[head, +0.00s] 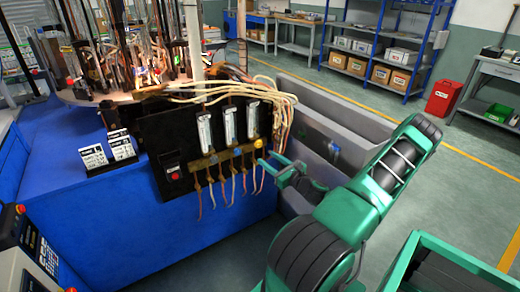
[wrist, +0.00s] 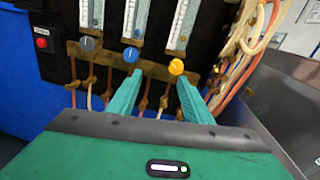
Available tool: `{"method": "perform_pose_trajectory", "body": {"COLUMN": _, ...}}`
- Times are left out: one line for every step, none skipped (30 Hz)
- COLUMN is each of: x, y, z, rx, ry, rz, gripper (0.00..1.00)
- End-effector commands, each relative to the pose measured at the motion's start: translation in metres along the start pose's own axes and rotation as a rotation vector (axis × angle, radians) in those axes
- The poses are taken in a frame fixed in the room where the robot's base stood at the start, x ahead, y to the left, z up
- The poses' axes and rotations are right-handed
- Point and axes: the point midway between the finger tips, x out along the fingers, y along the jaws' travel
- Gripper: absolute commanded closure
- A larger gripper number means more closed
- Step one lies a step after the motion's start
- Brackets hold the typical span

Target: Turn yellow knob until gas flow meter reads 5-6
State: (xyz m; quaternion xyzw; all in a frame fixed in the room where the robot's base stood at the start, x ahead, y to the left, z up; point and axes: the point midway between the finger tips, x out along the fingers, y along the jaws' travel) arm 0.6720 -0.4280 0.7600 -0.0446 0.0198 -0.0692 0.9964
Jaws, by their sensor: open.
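The yellow knob (wrist: 176,67) is the rightmost of three knobs on the brass-coloured manifold below the black panel. It also shows in the head view (head: 258,144). The gas flow meter (wrist: 182,25) is the white scaled tube above it, also in the head view (head: 253,118); its reading is too small to tell. My gripper (wrist: 159,80) is open and empty, its two green fingers pointing at the panel. In the wrist view the yellow knob appears just above the right fingertip. Contact cannot be told. In the head view my gripper (head: 270,163) is low and right of the knob.
A blue knob (wrist: 131,54) and a grey knob (wrist: 88,44) sit left of the yellow one. Hoses hang below the manifold, and pale hoses (wrist: 250,35) loop on the right. A red switch (wrist: 41,43) is at left. A grey trough (head: 330,120) stands right of the panel.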

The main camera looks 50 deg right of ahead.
Motion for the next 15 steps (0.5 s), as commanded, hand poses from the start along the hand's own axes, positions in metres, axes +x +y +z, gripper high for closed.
{"method": "perform_pose_trajectory", "body": {"x": -0.003, "y": -0.01, "z": -0.002, "rx": 0.036, "ry": -0.01, "rz": -0.038, "gripper": 0.54}}
{"method": "perform_pose_trajectory", "body": {"x": -0.005, "y": -0.014, "z": -0.003, "rx": 0.053, "ry": -0.016, "rz": -0.055, "gripper": 0.54}}
{"method": "perform_pose_trajectory", "body": {"x": -0.006, "y": -0.019, "z": -0.004, "rx": 0.069, "ry": -0.021, "rz": -0.073, "gripper": 0.54}}
{"method": "perform_pose_trajectory", "body": {"x": -0.007, "y": -0.022, "z": -0.004, "rx": 0.079, "ry": -0.024, "rz": -0.083, "gripper": 0.54}}
{"method": "perform_pose_trajectory", "body": {"x": -0.007, "y": -0.024, "z": -0.004, "rx": 0.087, "ry": -0.026, "rz": -0.091, "gripper": 0.54}}
{"method": "perform_pose_trajectory", "body": {"x": -0.007, "y": -0.026, "z": -0.005, "rx": 0.094, "ry": -0.028, "rz": -0.098, "gripper": 0.54}}
{"method": "perform_pose_trajectory", "body": {"x": -0.005, "y": -0.027, "z": -0.005, "rx": 0.096, "ry": -0.029, "rz": -0.1, "gripper": 0.54}}
{"method": "perform_pose_trajectory", "body": {"x": -0.003, "y": -0.027, "z": -0.005, "rx": 0.097, "ry": -0.029, "rz": -0.101, "gripper": 0.54}}
{"method": "perform_pose_trajectory", "body": {"x": 0.0, "y": -0.027, "z": -0.005, "rx": 0.096, "ry": -0.029, "rz": -0.1, "gripper": 0.54}}
{"method": "perform_pose_trajectory", "body": {"x": 0.004, "y": -0.027, "z": -0.004, "rx": 0.095, "ry": -0.03, "rz": -0.098, "gripper": 0.54}}
{"method": "perform_pose_trajectory", "body": {"x": 0.008, "y": -0.027, "z": -0.004, "rx": 0.094, "ry": -0.03, "rz": -0.098, "gripper": 0.54}}
{"method": "perform_pose_trajectory", "body": {"x": 0.014, "y": -0.028, "z": -0.004, "rx": 0.094, "ry": -0.031, "rz": -0.099, "gripper": 0.54}}
{"method": "perform_pose_trajectory", "body": {"x": 0.019, "y": -0.029, "z": -0.004, "rx": 0.094, "ry": -0.031, "rz": -0.099, "gripper": 0.54}}
{"method": "perform_pose_trajectory", "body": {"x": 0.024, "y": -0.029, "z": -0.003, "rx": 0.093, "ry": -0.031, "rz": -0.097, "gripper": 0.54}}
{"method": "perform_pose_trajectory", "body": {"x": 0.032, "y": -0.029, "z": -0.004, "rx": 0.092, "ry": -0.03, "rz": -0.097, "gripper": 0.54}}
